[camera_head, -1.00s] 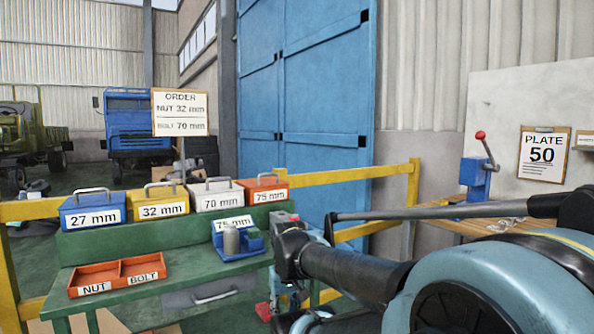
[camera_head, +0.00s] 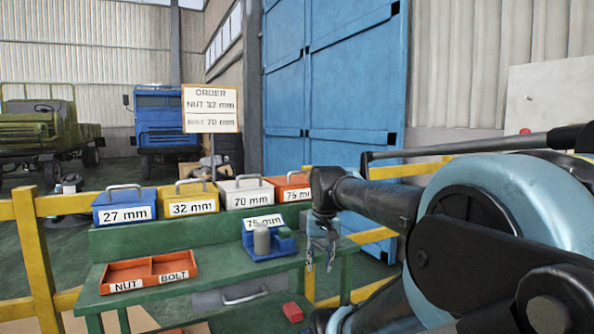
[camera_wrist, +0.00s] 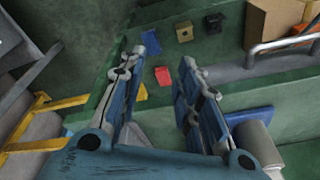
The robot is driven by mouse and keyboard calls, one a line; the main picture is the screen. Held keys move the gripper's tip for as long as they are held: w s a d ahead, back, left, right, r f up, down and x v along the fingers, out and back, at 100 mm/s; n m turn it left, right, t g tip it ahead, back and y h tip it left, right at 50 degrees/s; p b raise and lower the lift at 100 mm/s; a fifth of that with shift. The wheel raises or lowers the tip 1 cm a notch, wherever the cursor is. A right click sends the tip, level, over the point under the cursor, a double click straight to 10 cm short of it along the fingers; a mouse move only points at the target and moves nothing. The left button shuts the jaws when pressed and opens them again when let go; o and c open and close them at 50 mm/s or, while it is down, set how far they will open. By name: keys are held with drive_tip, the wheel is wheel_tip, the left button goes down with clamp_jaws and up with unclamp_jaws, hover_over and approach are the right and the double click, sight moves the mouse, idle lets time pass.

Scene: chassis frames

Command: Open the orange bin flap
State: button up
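The orange bin (camera_head: 288,188), labelled 75 mm, is the rightmost of the row of bins on the green bench's raised shelf. It has a grey handle on top, and its flap looks closed. My arm's wrist covers its right edge. My gripper (camera_head: 321,266) hangs pointing down, in front of and below the bin, right of the blue fixture, apart from the bin. In the wrist view, the two fingers of my gripper (camera_wrist: 166,58) are spread with nothing between them. The orange bin cannot be made out in the wrist view.
Blue (camera_head: 124,207), yellow (camera_head: 189,199) and white (camera_head: 246,193) bins stand left of it. An orange NUT/BOLT tray (camera_head: 148,272) and a blue fixture (camera_head: 267,243) with a grey cylinder (camera_head: 261,239) sit on the bench. A red block (camera_head: 292,312) lies below. Yellow rails (camera_head: 38,250) run behind.

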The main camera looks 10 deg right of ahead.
drive_tip(key=w+r+m, duration=0.6)
drive_tip(key=w+r, duration=1.1)
drive_tip(key=r, duration=0.2)
drive_tip(key=w+r+m, duration=0.6)
drive_tip(key=w+r, duration=1)
drive_tip(key=r, duration=0.3)
drive_tip(key=w+f, duration=0.1)
drive_tip(key=f, duration=0.4)
drive_tip(key=w+f, duration=0.1)
drive_tip(key=f, duration=0.5)
drive_tip(key=w+f, duration=0.1)
drive_tip(key=f, duration=0.4)
drive_tip(key=shift+w+a+f, duration=0.1)
drive_tip(key=shift+w+f, duration=0.1)
drive_tip(key=shift+f, duration=0.1)
clamp_jaws()
drive_tip(key=shift+a, duration=0.15)
drive_tip(key=shift+d+r, duration=0.1)
drive_tip(key=shift+d, duration=0.1)
